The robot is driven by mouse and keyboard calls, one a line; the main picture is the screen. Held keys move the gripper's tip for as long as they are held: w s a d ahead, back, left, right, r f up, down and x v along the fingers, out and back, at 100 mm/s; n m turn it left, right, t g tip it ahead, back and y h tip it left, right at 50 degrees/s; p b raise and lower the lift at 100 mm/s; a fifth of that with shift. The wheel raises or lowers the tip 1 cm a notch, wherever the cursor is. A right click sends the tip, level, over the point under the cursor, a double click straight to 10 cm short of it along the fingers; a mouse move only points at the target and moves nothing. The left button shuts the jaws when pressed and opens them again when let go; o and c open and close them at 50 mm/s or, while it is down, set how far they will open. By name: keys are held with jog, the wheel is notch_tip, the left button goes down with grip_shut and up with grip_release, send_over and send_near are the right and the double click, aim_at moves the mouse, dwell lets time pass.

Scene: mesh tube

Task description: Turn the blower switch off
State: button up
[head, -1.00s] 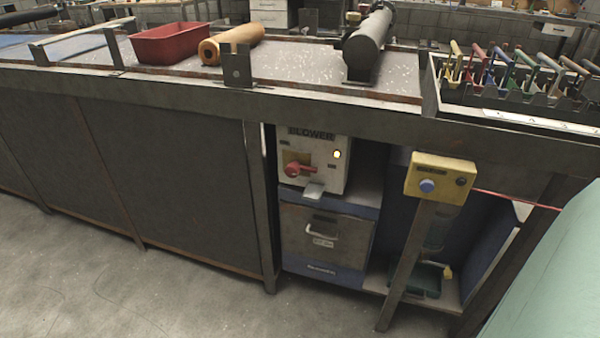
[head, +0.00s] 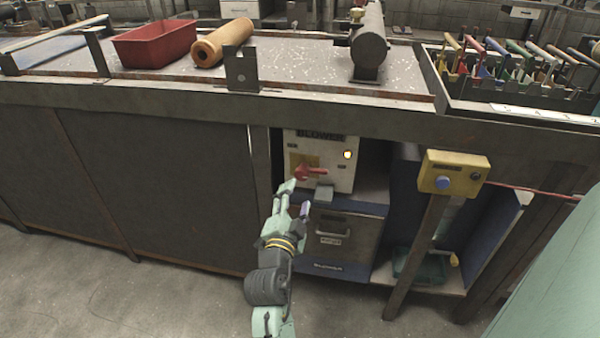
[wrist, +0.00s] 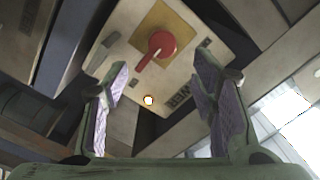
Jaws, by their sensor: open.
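The blower switch (head: 310,172) is a red rotary handle on a yellow plate, on the front of a pale box (head: 338,160) marked BLOWER under the bench. In the head view its handle lies roughly level, pointing right. A small light (head: 347,155) glows on the box. In the wrist view the red switch (wrist: 160,46) is ahead, above the middle, with the lit lamp (wrist: 148,100) below it. My gripper (head: 294,197) is just below and left of the switch in the head view. In the wrist view its fingers (wrist: 162,95) are wide apart with nothing between them.
A grey metal tab (head: 323,192) juts out below the switch. A yellow box with a blue button (head: 442,183) stands on a post to the right. The bench edge (head: 200,97) overhangs the blower box. Open floor (head: 150,295) lies in front.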

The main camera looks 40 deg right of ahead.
aim_at(302, 176)
jog(key=p+x, duration=0.5)
jog(key=x, duration=0.3)
jog(key=shift+w+d+r, duration=0.2)
jog(key=shift+w, duration=0.2)
jog(key=shift+w+d+f, duration=0.2)
jog(key=shift+w+d, duration=0.25)
jog(key=shift+c, duration=0.2)
jog(key=c, duration=1.1)
